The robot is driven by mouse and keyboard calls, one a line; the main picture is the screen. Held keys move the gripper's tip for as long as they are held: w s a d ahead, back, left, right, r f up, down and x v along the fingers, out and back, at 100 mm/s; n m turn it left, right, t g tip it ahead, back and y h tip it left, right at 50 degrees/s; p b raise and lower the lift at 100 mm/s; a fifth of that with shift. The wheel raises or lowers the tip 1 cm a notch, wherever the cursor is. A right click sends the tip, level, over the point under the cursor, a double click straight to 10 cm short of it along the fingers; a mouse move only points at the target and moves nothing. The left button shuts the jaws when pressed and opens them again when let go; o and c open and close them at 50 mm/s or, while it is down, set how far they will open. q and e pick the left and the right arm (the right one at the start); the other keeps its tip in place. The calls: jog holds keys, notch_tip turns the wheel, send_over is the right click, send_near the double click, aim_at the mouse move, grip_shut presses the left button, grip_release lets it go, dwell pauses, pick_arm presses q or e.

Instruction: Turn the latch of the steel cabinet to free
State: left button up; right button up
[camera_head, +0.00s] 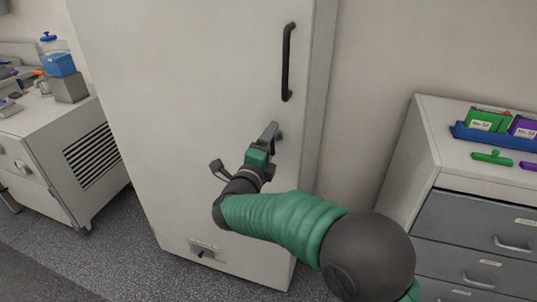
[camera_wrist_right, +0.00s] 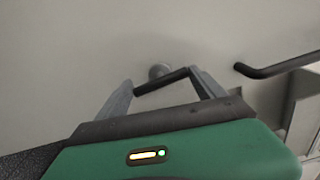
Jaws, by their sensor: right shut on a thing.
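The tall pale steel cabinet (camera_head: 190,110) stands shut in the middle of the head view. Its latch has a dark bar (camera_wrist_right: 162,82) and a round grey hub (camera_wrist_right: 159,71), seen in the wrist view. My right gripper (camera_head: 271,134) is at the door below the black handle. In the wrist view my right gripper (camera_wrist_right: 163,85) is shut on the latch, one grey finger at each end of the bar. In the head view the fingers mostly hide the latch. My left gripper is not in view.
The black vertical door handle (camera_head: 288,62) is just above the gripper; it also shows in the wrist view (camera_wrist_right: 275,68). A drawer unit (camera_head: 470,235) with a blue tray (camera_head: 492,137) stands right. A white vented cabinet (camera_head: 55,150) stands left.

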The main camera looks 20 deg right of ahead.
jog(key=shift+f+m+b, duration=0.3)
jog(key=shift+f+b, duration=0.05)
dwell(0.3)
jog(key=o, duration=1)
jog(key=shift+o, duration=1.1)
jog(key=shift+w+d, duration=0.1)
jog(key=shift+w, duration=0.05)
jog(key=shift+r, duration=0.1)
